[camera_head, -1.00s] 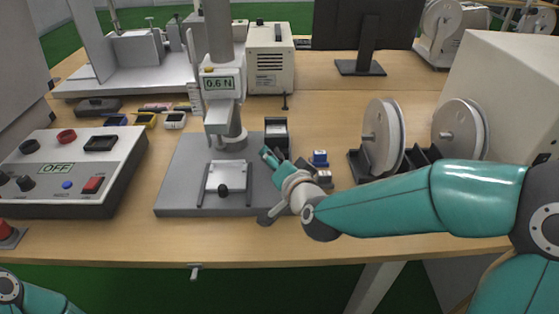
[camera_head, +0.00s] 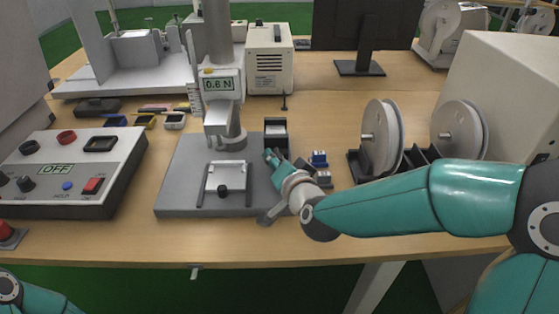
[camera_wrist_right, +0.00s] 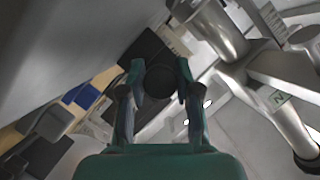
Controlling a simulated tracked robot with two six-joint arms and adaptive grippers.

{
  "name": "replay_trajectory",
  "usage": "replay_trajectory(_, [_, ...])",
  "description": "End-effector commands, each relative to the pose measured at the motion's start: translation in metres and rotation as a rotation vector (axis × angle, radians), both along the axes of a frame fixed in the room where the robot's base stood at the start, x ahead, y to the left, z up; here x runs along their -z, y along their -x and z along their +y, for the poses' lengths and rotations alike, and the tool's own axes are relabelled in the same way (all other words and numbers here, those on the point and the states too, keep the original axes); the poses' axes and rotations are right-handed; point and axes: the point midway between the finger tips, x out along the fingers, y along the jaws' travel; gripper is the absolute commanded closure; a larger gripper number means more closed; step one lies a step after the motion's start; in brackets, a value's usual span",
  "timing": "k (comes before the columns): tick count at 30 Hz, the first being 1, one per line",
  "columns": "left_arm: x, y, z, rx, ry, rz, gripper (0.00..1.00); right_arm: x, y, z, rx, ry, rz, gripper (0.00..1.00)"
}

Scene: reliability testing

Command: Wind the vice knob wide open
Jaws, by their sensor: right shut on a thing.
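The vice (camera_head: 229,174) is a pale clamp on the grey base plate of the force tester, in the head view. Its small black knob (camera_head: 222,192) faces the front edge of the table. My right gripper (camera_head: 271,160) is right of the vice, apart from that black knob. In the right wrist view, its fingers (camera_wrist_right: 159,85) are shut on a dark round thing (camera_wrist_right: 160,80); I cannot tell what it belongs to. The fingers and wrist hide its contact in the head view. My left gripper is not in view; only part of that arm shows at lower left.
The tester's column and gauge (camera_head: 220,84), reading 0.6 N, stand behind the vice. A black holder (camera_head: 276,133) and small blue switch (camera_head: 319,158) are close to my right gripper. Spools (camera_head: 384,139) stand further right. A control box (camera_head: 68,170) reads OFF at left.

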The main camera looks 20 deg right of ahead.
Motion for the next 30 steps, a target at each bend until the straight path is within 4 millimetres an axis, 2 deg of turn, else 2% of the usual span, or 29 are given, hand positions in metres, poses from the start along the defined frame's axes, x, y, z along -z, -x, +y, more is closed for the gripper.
replay_trajectory(23, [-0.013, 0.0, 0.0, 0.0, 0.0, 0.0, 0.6, 0.004, 0.002, 0.001, -0.005, 0.073, 0.034, 1.0])
replay_trajectory(30, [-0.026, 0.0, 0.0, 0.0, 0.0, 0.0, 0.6, 0.002, 0.002, 0.001, -0.006, 0.141, 0.055, 1.0])
